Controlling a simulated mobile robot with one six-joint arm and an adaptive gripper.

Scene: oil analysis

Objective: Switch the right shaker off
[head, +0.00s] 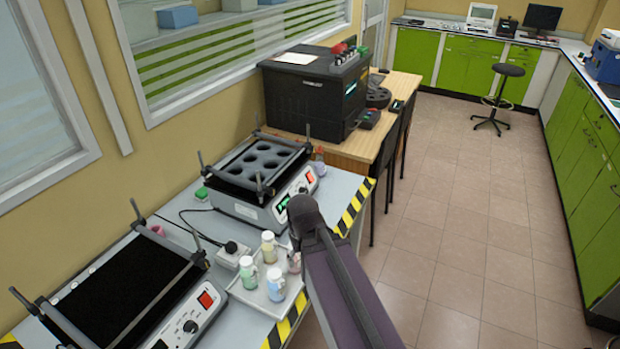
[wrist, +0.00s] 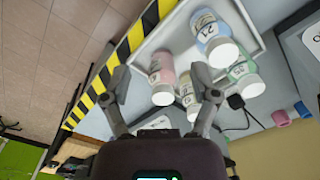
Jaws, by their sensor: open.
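The right shaker (head: 250,185) stands on the grey bench in the head view, with a black rack of round holes on top. Its front panel has a lit green display (head: 284,202), a knob and a red lit switch (head: 310,177) at the right end. My gripper is open and empty in the wrist view (wrist: 165,86), its two fingers spread with bottles beyond them. In the head view my arm's end is just in front of the right shaker's panel; the fingertips are hidden there. A pale surface (wrist: 156,122) between the fingers is not clearly identifiable.
The left shaker (head: 130,285), with a black mat and red switch, stands nearer. A white tray (head: 262,303) holds several capped bottles close to my arm. A plug and socket (head: 233,250) lie between the shakers. A black machine (head: 315,95) stands behind.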

